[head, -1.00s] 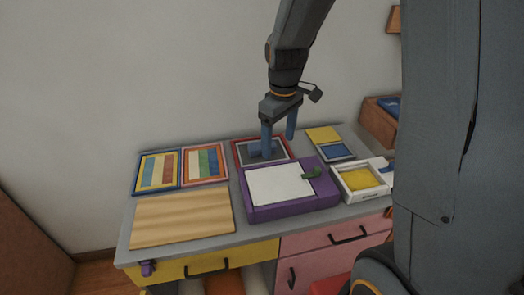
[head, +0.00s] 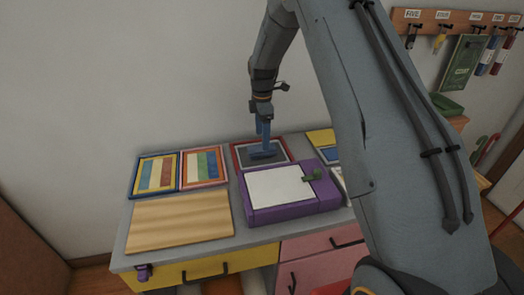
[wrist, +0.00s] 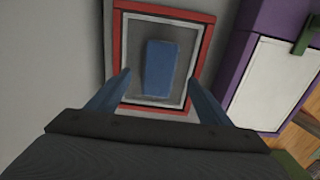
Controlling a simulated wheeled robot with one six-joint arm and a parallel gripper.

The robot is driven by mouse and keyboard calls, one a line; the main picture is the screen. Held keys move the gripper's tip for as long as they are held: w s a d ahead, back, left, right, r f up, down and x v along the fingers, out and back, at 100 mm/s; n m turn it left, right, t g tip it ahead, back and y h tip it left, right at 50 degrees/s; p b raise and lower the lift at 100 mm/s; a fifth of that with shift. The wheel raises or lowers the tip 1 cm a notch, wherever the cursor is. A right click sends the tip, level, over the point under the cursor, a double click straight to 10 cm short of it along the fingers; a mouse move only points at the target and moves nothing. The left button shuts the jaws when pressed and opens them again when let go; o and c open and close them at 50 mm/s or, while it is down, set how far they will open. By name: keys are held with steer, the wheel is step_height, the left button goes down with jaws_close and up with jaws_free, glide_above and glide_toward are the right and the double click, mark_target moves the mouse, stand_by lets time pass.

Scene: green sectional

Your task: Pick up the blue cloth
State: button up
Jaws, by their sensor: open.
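The blue cloth (wrist: 159,68) is a small flat-looking blue block shape lying on a grey panel inside a red-framed tray (wrist: 117,45). In the head view the cloth (head: 262,152) lies in the red-framed tray (head: 236,155) at the back of the counter. My gripper (head: 262,140) points down just above the cloth, its blue fingers partly covering it in the head view. In the wrist view my gripper (wrist: 160,85) is open and empty, one finger to each side of the cloth's near end. Whether the fingertips reach its height cannot be told.
A purple box with a white top (head: 280,188) stands close in front of the tray. Two striped framed boards (head: 157,174) and a wooden board (head: 180,222) lie to the left. The wall (head: 130,80) is close behind the counter (head: 125,245).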

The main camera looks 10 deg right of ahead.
steer(key=shift+w+f+p, duration=0.1)
steer(key=shift+f+p, duration=0.8)
steer(key=shift+f, duration=1.5)
steer(key=c, duration=1.2)
